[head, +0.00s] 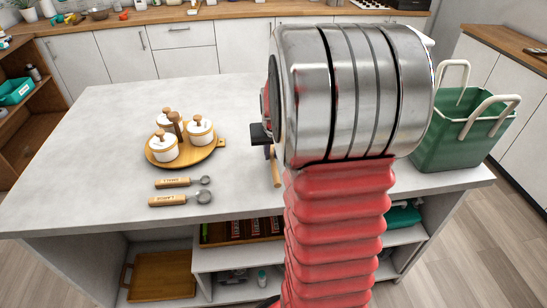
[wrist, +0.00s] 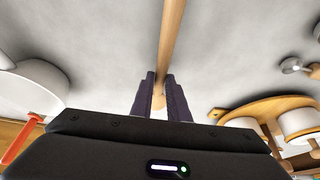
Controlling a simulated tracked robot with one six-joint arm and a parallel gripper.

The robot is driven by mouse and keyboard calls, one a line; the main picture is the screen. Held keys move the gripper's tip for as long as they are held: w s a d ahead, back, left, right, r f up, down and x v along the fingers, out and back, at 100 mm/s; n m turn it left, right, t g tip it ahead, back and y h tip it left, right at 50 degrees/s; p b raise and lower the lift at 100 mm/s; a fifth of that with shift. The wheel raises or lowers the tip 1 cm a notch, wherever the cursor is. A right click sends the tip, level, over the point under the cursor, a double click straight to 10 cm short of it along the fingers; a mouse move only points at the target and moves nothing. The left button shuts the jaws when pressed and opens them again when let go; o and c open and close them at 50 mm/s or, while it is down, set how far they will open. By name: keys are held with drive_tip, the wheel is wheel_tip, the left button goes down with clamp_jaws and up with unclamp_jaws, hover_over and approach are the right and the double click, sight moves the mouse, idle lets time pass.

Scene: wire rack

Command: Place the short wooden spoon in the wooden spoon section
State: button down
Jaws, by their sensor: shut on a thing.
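The short wooden spoon shows as a long light-wood handle (wrist: 172,40) in the wrist view, running up out of the picture. My gripper (wrist: 161,98) is shut on it, with the two dark fingers on either side of its near end. In the head view, my gripper (head: 261,134) is mostly hidden behind my arm, and part of the wooden spoon (head: 276,170) shows below it, over the grey countertop. I cannot tell whether the spoon touches the counter. A wooden tray with several dark red parts (head: 203,235) is on the shelf under the counter; I cannot tell whether it holds the wooden spoon section.
A round wooden board (head: 182,161) with white wooden-lidded jars (head: 200,132) stands left of my gripper. Two wooden-handled metal scoops (head: 174,183) (head: 170,200) lie near the front edge. A green basket (head: 455,140) stands at right. The counter's left part is clear.

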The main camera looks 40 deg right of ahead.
sight(272, 156)
wheel_tip(272, 156, up, 8)
idle(0.8)
